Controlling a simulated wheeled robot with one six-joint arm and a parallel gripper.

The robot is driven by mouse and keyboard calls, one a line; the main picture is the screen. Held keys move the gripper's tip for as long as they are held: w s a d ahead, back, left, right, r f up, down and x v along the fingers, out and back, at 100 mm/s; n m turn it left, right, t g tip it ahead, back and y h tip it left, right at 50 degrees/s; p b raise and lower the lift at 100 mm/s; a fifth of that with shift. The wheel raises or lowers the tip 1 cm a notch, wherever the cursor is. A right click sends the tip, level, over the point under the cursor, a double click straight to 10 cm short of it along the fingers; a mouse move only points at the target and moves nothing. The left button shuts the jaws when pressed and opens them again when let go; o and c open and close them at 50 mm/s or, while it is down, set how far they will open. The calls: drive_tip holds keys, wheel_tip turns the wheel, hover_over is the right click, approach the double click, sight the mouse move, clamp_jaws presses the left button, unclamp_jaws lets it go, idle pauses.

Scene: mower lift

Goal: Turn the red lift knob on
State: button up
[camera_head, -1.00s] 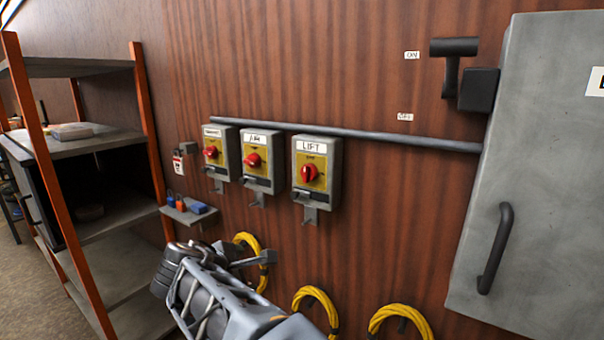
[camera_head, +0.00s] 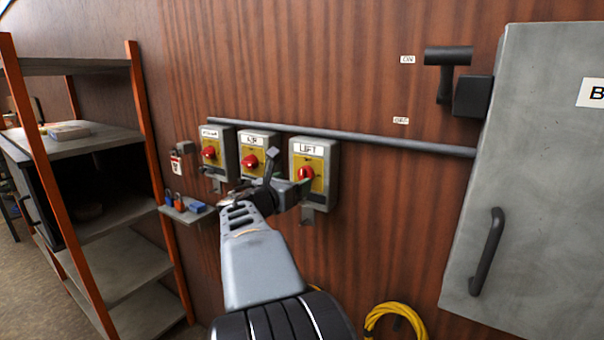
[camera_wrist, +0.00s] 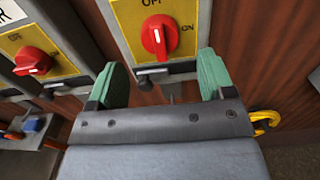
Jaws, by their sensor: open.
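The red lift knob (camera_head: 306,173) sits on the yellow face of the box labelled LIFT (camera_head: 328,183), the rightmost of three switch boxes. In the wrist view the knob (camera_wrist: 160,37) stands upright, in line with the OFF mark above it; ON is at its right. My gripper (camera_head: 287,178) is just in front of the box and partly covers its lower left. In the wrist view my gripper (camera_wrist: 163,74) is open, its green fingertips spread to left and right, below the knob in the picture. Nothing is between them, and neither appears to touch the knob.
The AIR box with its red knob (camera_head: 250,161) is close on the left, with another switch box (camera_head: 210,155) beyond. A grey pipe (camera_head: 400,142) runs along the wall. A small shelf with padlocks (camera_head: 188,210) and a rack (camera_head: 95,245) stand left; a grey cabinet (camera_head: 540,180) is right.

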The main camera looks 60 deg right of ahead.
sight(301, 177)
drive_tip(key=shift+d+p, duration=0.5)
drive_tip(key=shift+d, duration=2.15)
drive_tip(key=c, duration=0.9)
